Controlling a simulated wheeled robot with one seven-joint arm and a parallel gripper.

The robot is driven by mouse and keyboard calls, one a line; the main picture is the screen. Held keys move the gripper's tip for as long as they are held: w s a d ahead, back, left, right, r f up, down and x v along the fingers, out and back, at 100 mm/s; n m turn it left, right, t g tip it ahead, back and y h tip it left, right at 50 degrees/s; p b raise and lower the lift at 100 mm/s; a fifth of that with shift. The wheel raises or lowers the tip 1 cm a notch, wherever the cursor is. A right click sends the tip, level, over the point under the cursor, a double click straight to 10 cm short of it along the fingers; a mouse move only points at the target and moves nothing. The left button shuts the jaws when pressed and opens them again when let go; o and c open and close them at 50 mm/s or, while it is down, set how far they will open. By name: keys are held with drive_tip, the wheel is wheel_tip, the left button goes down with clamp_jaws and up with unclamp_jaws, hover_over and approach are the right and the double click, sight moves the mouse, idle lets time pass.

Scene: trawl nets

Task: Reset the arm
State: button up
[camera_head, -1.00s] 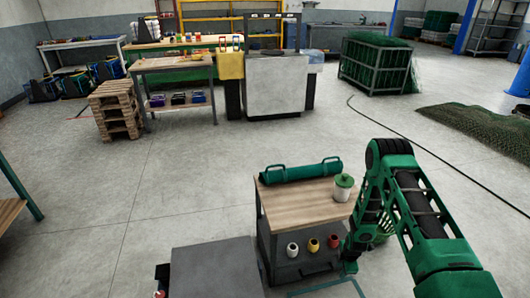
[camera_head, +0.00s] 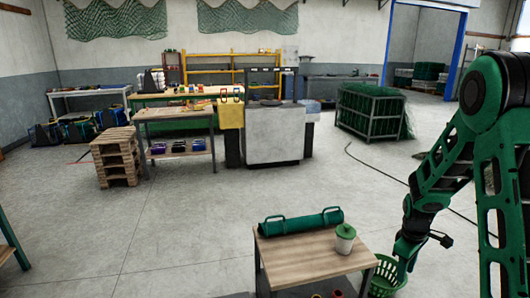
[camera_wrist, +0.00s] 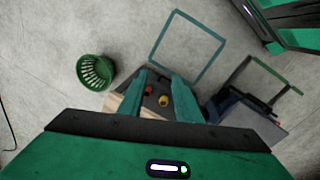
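My green arm (camera_head: 436,187) stands bent at the right of the head view. My gripper (camera_head: 402,263) hangs down at its end, right of the wooden-topped cart (camera_head: 312,258), and overlaps the green basket (camera_head: 388,276) in the picture. In the wrist view my gripper (camera_wrist: 160,77) shows two green fingers with a gap between them, open, with nothing held. Small red and yellow cups (camera_wrist: 163,101) show below, between the fingers. The green basket also shows in the wrist view (camera_wrist: 96,72), standing on the floor apart from the fingers.
A pallet stack (camera_head: 116,157), a workbench (camera_head: 175,113), a grey machine (camera_head: 272,133) and a net crate (camera_head: 370,110) stand farther back. The floor between (camera_head: 205,215) is clear.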

drive_tip(key=s+r+m, duration=0.3)
drive_tip(key=s+r, duration=0.4)
drive_tip(key=r, duration=0.2)
drive_tip(key=s+a+r+m, duration=0.2)
drive_tip(key=s+r+m, duration=0.3)
drive_tip(key=s, duration=0.7)
drive_tip(key=s+a+r+m+y, duration=0.1)
drive_tip(key=s+r+m, duration=0.4)
drive_tip(key=s, duration=0.8)
drive_tip(key=shift+a+r+g+y, duration=0.3)
drive_tip(key=shift+a+r, duration=0.1)
drive_tip(key=shift+r, duration=0.15)
